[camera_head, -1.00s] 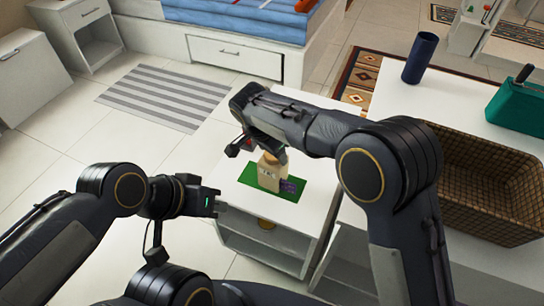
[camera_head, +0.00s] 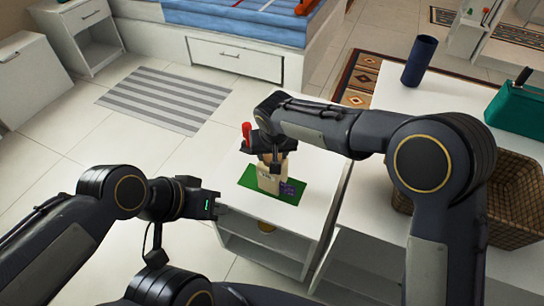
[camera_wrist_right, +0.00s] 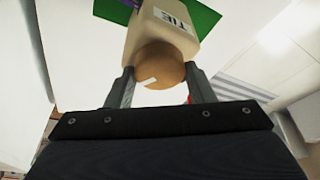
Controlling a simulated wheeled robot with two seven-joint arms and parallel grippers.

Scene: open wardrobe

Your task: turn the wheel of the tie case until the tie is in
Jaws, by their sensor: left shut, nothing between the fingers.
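The tie case (camera_head: 267,181) is a beige box with a "TIE" label, upright on a green mat (camera_head: 250,178). It also shows in the right wrist view (camera_wrist_right: 165,35). A purple tie (camera_head: 290,188) shows beside its base at the right. The case's round orange-brown wheel (camera_wrist_right: 160,66) shows in the right wrist view, with a small white mark. My right gripper (camera_wrist_right: 160,75) has one finger on each side of the wheel, seemingly touching it. In the head view my right wrist hides the wheel. My left gripper (camera_head: 215,205) is shut and empty, left of the case.
The mat lies on a white cabinet (camera_head: 315,190) with an open front. At the right, a white surface (camera_head: 385,95) holds a dark blue cylinder (camera_head: 419,62), a green container (camera_head: 520,108) and a wicker basket (camera_head: 515,205). A striped rug (camera_head: 165,98) lies on the floor.

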